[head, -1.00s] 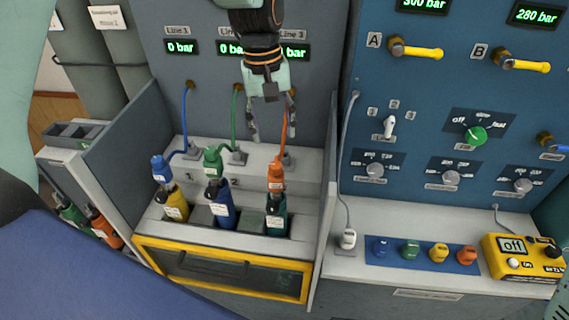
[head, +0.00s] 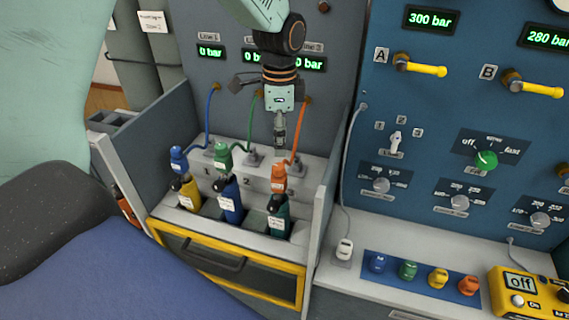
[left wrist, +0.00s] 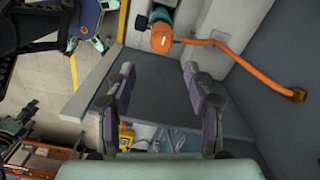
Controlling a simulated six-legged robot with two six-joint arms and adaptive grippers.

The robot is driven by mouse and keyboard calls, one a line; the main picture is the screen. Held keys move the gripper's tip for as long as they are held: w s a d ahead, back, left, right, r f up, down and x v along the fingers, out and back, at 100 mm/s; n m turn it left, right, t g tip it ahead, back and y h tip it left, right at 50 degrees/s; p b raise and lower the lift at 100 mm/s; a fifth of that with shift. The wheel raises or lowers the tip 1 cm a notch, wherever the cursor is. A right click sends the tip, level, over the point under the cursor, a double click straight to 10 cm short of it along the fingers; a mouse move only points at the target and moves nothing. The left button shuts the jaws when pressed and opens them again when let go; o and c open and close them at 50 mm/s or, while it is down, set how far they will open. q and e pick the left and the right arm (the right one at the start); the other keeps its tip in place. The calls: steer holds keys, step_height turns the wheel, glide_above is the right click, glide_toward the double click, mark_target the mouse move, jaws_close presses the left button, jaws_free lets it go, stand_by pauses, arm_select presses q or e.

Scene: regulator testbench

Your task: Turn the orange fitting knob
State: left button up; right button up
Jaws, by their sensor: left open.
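The orange fitting (head: 279,177) sits on top of the teal bottle (head: 277,213), in the right slot of the bench, with an orange hose (head: 299,130) running up to the back panel. In the left wrist view the orange fitting (left wrist: 162,38) shows just beyond the fingertips, between them and slightly above. My left gripper (head: 279,143) hangs above and behind the fitting, apart from it. In the left wrist view its two fingers (left wrist: 158,72) are spread with nothing between them. My right gripper is in neither view.
A blue fitting (head: 178,158) and a green fitting (head: 222,155) with hoses stand to the left on their bottles. A grey side wall (head: 322,220) bounds the slots on the right. Loose fittings, including an orange one (head: 468,285), stand on a blue mat (head: 372,266) at right.

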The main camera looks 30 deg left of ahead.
mark_target(277, 166)
arm_select(q)
steer(key=shift+a+m, duration=0.2)
steer(key=shift+m, duration=0.2)
steer(key=shift+a+f, duration=0.1)
steer(key=shift+a, duration=0.15)
steer(key=shift+s+a+f+m, duration=0.1)
steer(key=shift+a+f+m, duration=0.1)
steer(key=shift+f+m, duration=0.1)
steer(key=f, duration=0.6)
steer(key=shift+d+f+p, duration=0.25)
steer(key=shift+f+p, duration=0.05)
steer(key=shift+a+f, duration=0.2)
steer(key=shift+f, duration=0.15)
steer(key=shift+s+d+r, duration=0.1)
